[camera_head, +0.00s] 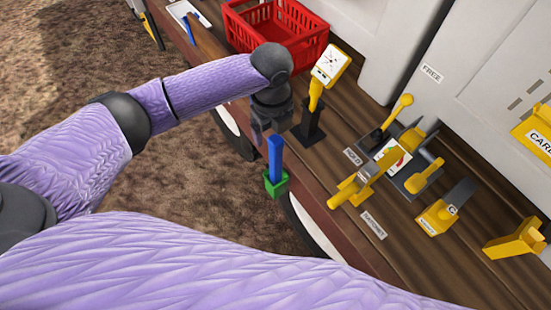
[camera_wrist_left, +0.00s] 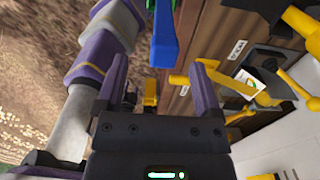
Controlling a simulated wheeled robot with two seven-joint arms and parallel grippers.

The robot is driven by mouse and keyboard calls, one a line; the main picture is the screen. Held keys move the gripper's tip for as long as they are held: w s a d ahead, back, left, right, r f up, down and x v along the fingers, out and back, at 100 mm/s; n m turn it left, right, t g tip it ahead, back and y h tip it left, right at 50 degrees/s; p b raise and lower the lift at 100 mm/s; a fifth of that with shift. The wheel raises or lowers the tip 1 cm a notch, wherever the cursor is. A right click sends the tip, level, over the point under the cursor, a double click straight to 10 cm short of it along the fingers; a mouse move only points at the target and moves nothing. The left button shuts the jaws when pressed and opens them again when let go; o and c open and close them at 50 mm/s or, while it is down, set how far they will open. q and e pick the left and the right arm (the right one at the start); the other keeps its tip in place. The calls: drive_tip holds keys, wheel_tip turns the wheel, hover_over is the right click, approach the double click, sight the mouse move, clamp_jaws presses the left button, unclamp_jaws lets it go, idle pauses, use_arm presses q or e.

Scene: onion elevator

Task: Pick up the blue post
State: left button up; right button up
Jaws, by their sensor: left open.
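The blue post (camera_head: 275,155) stands upright in a green base (camera_head: 276,184) at the front edge of the wooden deck. My left gripper (camera_head: 268,124) is close to the post's top in the head view. In the left wrist view the blue post (camera_wrist_left: 163,38) lies beyond the gap between the open fingers of my left gripper (camera_wrist_left: 160,70). Nothing is between the fingers, and the post appears apart from them. Part of the green base also shows at the top edge of the wrist view. My right gripper is not in view.
A yellow-framed gauge on a black stand (camera_head: 311,118) is close to the left gripper's right side. Several yellow levers (camera_head: 398,112) stand on the wooden deck (camera_head: 335,240) farther right. A red crate (camera_head: 275,28) is behind. Bare ground (camera_head: 60,70) lies left of the deck.

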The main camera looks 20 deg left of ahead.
sight(276, 138)
use_arm(q)
drive_tip(key=f, duration=0.6)
drive_tip(key=shift+d, duration=0.4)
drive_tip(key=shift+r, duration=0.1)
clamp_jaws()
drive_tip(key=shift+w, duration=0.1)
idle(0.6)
